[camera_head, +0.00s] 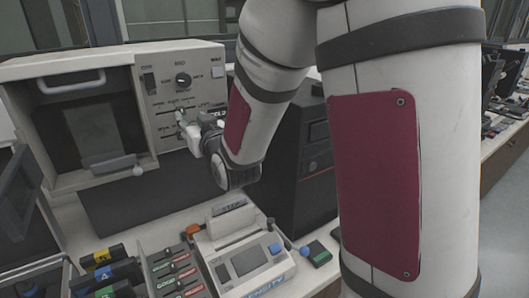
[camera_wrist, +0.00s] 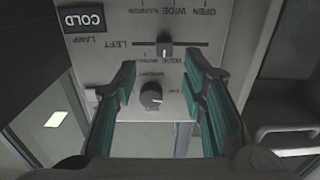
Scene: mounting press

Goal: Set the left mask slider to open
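The left mask slider (camera_wrist: 165,48) is a small dark knob with a pale mark on a horizontal slot beside the upside-down label LEFT, in the wrist view. It sits near the slot's middle, roughly under a WIDE label; the OPEN label (camera_wrist: 205,11) is near the slot's right end. My gripper (camera_wrist: 160,75) is open, its teal fingers on either side of the slider in the picture; I cannot tell whether they touch it. In the head view my gripper (camera_head: 188,128) is at the grey control panel (camera_head: 163,92), and my arm hides part of the panel.
A round dial (camera_wrist: 151,94) shows between the fingers, and a COLD LAMP plate (camera_wrist: 84,20) at upper left. In the head view, a label-printer-like device (camera_head: 245,258) and several colored containers (camera_head: 115,270) crowd the bench below. A dark box (camera_head: 300,165) stands right of the panel.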

